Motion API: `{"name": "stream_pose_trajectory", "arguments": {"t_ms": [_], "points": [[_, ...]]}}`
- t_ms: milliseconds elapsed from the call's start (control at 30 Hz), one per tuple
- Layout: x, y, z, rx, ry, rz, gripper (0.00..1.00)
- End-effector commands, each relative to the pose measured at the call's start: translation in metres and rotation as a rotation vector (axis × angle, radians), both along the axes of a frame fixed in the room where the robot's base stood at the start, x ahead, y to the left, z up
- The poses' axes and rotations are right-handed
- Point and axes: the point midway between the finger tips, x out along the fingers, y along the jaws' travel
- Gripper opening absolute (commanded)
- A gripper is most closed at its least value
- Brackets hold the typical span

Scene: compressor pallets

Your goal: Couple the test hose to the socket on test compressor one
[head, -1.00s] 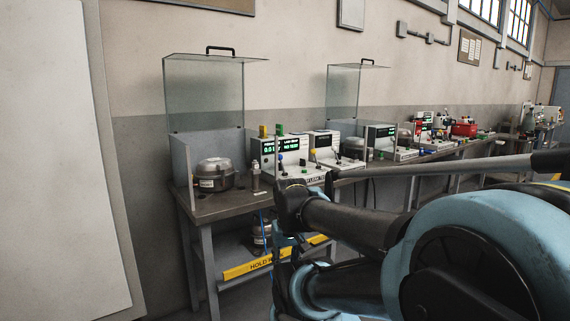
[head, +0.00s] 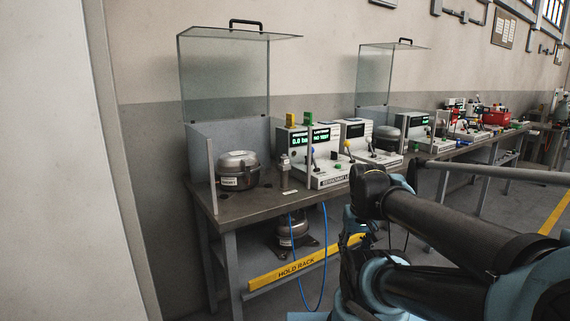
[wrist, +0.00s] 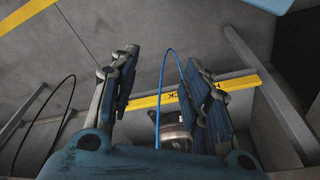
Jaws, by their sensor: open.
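A silver domed compressor (head: 238,170) with a white label sits on the near bench in an open glass-sided enclosure. Its socket is too small to make out. A thin blue hose (head: 325,262) hangs in a loop below the bench front, beside the hold rack; its ends cannot be made out. The blue hose also shows in the wrist view (wrist: 166,75), rising behind my gripper and between its fingers. My gripper (wrist: 162,65) is open, with nothing held. In the head view my arm covers the lower right, and the fingers cannot be made out clearly.
A small upright metal fitting (head: 285,172) stands right of the compressor, beside a test console (head: 318,158). A second compressor (head: 293,230) sits below, behind the yellow hold rack bar (head: 294,269). More consoles stand along the bench to the right. Floor is open at right.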

Motion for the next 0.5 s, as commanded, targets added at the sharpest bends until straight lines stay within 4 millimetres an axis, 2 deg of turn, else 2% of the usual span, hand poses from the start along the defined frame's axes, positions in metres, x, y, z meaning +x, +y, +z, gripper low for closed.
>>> {"name": "stream_pose_trajectory", "arguments": {"t_ms": [67, 167, 267, 500], "points": [[0.002, 0.002, 0.007, 0.0, 0.002, 0.011, 0.45], [0.017, 0.004, 0.028, -0.002, 0.012, 0.036, 0.45], [0.038, 0.008, 0.057, -0.004, 0.025, 0.074, 0.45], [0.099, 0.034, 0.128, -0.012, 0.063, 0.185, 0.45]]}}
